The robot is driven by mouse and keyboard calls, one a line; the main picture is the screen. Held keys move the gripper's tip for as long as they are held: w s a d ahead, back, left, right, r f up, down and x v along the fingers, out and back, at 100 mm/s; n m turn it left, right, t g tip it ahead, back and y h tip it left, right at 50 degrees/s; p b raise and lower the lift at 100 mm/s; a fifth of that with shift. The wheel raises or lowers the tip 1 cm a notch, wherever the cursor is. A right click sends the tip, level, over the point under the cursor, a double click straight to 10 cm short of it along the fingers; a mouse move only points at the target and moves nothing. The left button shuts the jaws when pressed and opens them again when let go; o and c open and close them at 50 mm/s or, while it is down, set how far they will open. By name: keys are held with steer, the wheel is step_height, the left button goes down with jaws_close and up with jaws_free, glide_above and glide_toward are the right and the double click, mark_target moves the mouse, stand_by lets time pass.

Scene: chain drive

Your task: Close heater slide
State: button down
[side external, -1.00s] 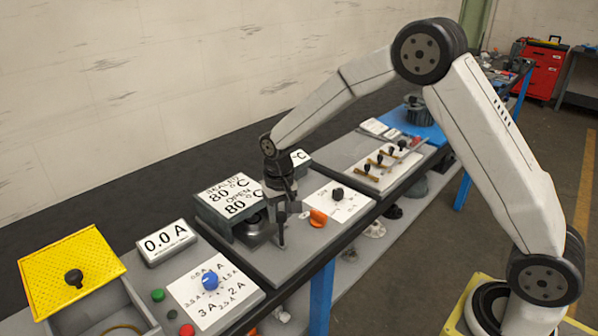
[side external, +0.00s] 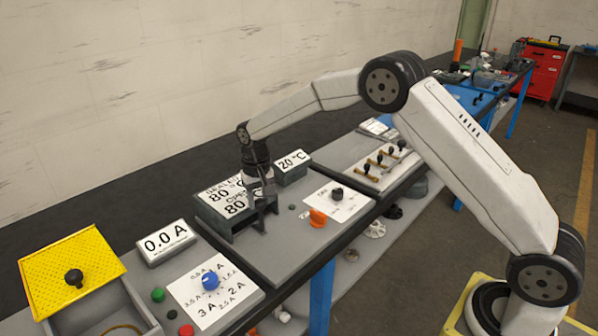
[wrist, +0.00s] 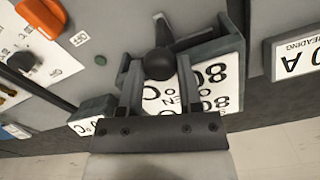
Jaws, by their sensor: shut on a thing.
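The heater (side external: 212,210) is a grey box with 80 °C labels on top, on the grey bench panel. Its top also shows in the wrist view (wrist: 222,75). My gripper (side external: 262,208) points down at the heater's right front edge. In the wrist view my gripper (wrist: 158,80) has its two fingers on either side of a round black knob (wrist: 158,64), apparently the slide's handle, and is shut on it.
An orange knob (side external: 318,217) and a black knob (side external: 337,194) are to the right. A 20 °C display (side external: 292,166) stands behind my gripper. A 0.0 A display (side external: 166,243) is to the left. The panel in front of the heater is clear.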

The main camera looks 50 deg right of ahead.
steer(key=shift+w+r, duration=0.1)
steer(key=shift+w, duration=0.15)
steer(key=c, duration=0.5)
jaws_free()
steer(key=shift+w, duration=0.1)
steer(key=shift+o, duration=1.1)
steer(key=shift+r, duration=3.85)
steer(key=shift+s, duration=0.3)
steer(key=shift+s+d, duration=0.15)
steer(key=shift+s, duration=0.35)
steer(key=s+d+f+n+t, duration=0.1)
steer(key=s+f, duration=0.1)
steer(key=s, duration=1.1)
steer(key=s+d+f+n+t, duration=0.1)
steer(key=s+f+n, duration=0.1)
steer(key=s, duration=1.1)
steer(key=shift+s+d+f+n+t, duration=0.25)
steer(key=shift+s+d+n+t, duration=0.05)
steer(key=shift+d+t, duration=0.1)
